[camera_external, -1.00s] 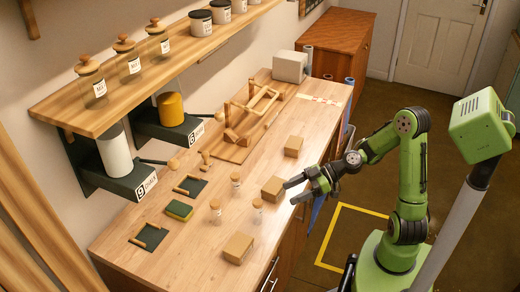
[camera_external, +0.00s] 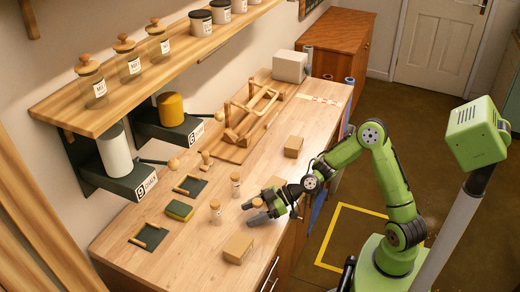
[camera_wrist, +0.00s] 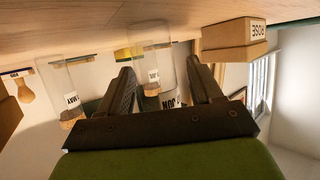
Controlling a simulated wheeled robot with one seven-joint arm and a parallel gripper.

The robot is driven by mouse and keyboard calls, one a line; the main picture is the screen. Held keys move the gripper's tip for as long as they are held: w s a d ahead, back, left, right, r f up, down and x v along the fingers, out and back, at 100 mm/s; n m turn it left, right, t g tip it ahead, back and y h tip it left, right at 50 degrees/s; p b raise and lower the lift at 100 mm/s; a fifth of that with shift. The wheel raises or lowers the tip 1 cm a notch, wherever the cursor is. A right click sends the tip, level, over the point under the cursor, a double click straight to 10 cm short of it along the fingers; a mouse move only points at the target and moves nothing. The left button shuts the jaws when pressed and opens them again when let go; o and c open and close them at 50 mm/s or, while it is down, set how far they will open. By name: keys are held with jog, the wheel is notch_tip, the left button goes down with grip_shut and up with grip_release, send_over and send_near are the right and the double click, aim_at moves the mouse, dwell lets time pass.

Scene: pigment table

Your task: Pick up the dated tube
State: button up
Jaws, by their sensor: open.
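Several small clear tubes with cork stoppers and white labels stand on the wooden counter. One tube (camera_external: 215,211) is left of my gripper and another tube (camera_external: 236,186) is behind it. A third tube (camera_external: 258,203) is at the fingers, mostly hidden by them. My gripper (camera_external: 250,213) is open, low over the counter. In the wrist view a tube (camera_wrist: 152,73) shows between the open fingers (camera_wrist: 160,78); I cannot tell whether they touch it. A label there appears to read JUN. A tube (camera_wrist: 62,85) to the left has a label that seems to read MAY.
A cardboard box (camera_external: 238,249) stands close in front of my gripper; a box (camera_wrist: 233,38) labelled ROSE shows in the wrist view. Another box (camera_external: 293,147) is farther back. A shelf (camera_external: 150,80) overhangs the back.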

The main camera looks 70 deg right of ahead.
jog(key=c, duration=1)
notch_tip(320, 180, up, 10)
jog(key=p, duration=0.3)
jog(key=shift+c, duration=0.2)
jog(key=d+f+m+t+h+p, duration=0.1)
jog(key=d+m+t+h+p, duration=0.2)
jog(key=d+m+h+p, duration=0.3)
jog(key=d+m+h, duration=0.1)
jog(key=d+h, duration=0.1)
jog(key=d, duration=0.2)
jog(key=shift+s+f+m, duration=0.15)
jog(key=shift+s+m, duration=0.25)
